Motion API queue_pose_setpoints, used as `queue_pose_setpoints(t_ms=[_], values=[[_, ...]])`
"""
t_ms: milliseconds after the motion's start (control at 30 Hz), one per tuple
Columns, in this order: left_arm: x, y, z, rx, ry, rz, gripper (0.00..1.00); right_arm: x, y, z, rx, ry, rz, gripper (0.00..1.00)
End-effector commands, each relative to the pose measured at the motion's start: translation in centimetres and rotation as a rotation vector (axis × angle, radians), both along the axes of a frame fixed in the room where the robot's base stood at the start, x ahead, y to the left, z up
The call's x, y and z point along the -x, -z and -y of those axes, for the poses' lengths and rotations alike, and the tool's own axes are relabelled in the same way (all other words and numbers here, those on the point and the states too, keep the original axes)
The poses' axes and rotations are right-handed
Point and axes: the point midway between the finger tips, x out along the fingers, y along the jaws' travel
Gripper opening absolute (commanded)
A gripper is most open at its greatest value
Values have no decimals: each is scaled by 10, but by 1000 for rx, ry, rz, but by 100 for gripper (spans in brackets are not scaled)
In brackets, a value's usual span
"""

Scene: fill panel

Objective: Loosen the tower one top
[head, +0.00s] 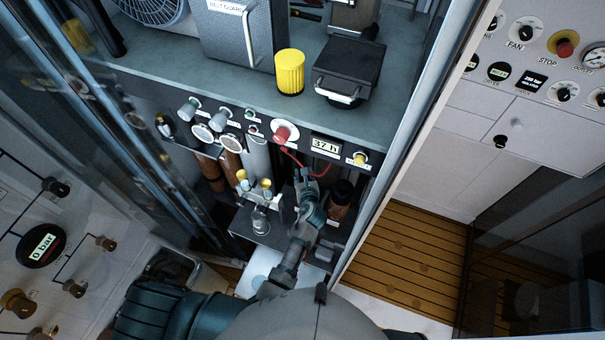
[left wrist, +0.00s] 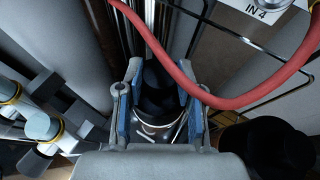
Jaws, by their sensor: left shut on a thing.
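My left gripper (head: 304,182) reaches down into the open bay under the shelf. In the left wrist view its blue-padded fingers (left wrist: 161,98) are shut on a black tower top (left wrist: 158,82), one finger on each side. A pale metallic ring shows just below this top. A second black tower top (left wrist: 268,148) stands to the right, apart from the fingers. In the head view a black-topped brown cylinder (head: 342,193) stands right of my gripper. The held top is hidden there by my gripper. No tower number is readable. My right gripper is not in view.
A red hose (left wrist: 228,101) curves close past the fingers, over the space between the two tops. Yellow-capped valves (head: 254,183) stand to the left. The panel edge with a red knob (head: 283,134) and an hour display (head: 326,143) overhangs the bay.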

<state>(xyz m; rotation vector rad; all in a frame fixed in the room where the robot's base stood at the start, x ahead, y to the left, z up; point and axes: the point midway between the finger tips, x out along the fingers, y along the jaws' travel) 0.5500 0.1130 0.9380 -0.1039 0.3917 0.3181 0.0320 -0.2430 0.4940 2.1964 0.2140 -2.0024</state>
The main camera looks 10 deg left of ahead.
Motion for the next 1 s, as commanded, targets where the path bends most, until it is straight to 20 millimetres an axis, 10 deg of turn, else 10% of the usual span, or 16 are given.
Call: queue_pose_setpoints(t_ms=[267,300,400,767,1000], values=[[1,2,-2,-1,-4,-4,2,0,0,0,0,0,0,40],[1,2,-2,-1,-4,-4,44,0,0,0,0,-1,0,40],[1,2,-1,-1,-4,-3,62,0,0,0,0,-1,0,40],[6,-2,1,0,-2,0,62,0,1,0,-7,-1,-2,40],[46,-19,14,3,-2,-1,62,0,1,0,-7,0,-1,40]])
